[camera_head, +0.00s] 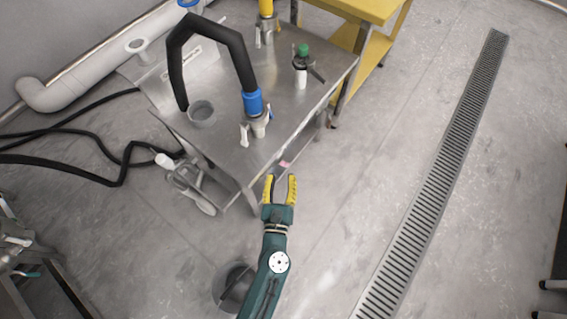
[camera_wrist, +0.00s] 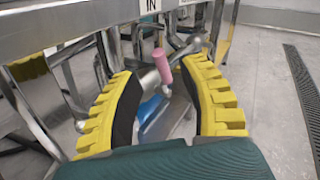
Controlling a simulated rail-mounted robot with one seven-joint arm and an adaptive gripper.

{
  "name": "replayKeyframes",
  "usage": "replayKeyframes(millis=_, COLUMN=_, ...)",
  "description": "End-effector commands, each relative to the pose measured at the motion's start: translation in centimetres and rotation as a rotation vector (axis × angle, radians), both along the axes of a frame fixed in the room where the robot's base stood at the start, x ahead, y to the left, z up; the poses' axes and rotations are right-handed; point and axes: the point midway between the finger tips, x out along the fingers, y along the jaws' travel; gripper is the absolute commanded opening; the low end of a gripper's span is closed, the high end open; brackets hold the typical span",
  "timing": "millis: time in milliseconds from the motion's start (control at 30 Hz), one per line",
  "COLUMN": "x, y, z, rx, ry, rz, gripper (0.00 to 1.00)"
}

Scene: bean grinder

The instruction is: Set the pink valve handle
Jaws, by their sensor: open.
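The pink valve handle (camera_wrist: 162,66) shows in the wrist view as a short pink cylinder, nearly upright, on metal pipework under the edge of the steel table. In the head view a small pink patch (camera_head: 285,163) shows at the table's front edge, partly tucked below it. My gripper (camera_wrist: 171,82) is open, its yellow ribbed fingers on either side of the handle in the picture. The handle appears ahead of the fingertips, and I see no contact. In the head view my gripper (camera_head: 279,180) points at the table's front edge, just in front of the pink patch.
The steel table (camera_head: 228,150) carries a black hose (camera_head: 236,55) with a blue fitting (camera_head: 253,102) and a green-topped valve (camera_head: 302,65). Table legs and pipes crowd the space below. A yellow table (camera_head: 375,8) stands behind. The floor right, along the drain grate (camera_head: 440,170), is clear.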

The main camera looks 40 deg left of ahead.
Motion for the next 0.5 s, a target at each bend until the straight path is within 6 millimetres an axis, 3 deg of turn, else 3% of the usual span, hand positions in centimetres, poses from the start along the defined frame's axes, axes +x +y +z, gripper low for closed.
replayKeyframes(millis=200, x=3.7, y=2.1, z=-0.1, rx=0.0, ry=0.0, rz=0.002, gripper=0.42)
replayKeyframes(millis=500, x=4.6, y=2.6, z=0.0, rx=0.0, ry=0.001, rz=0.0, gripper=0.42)
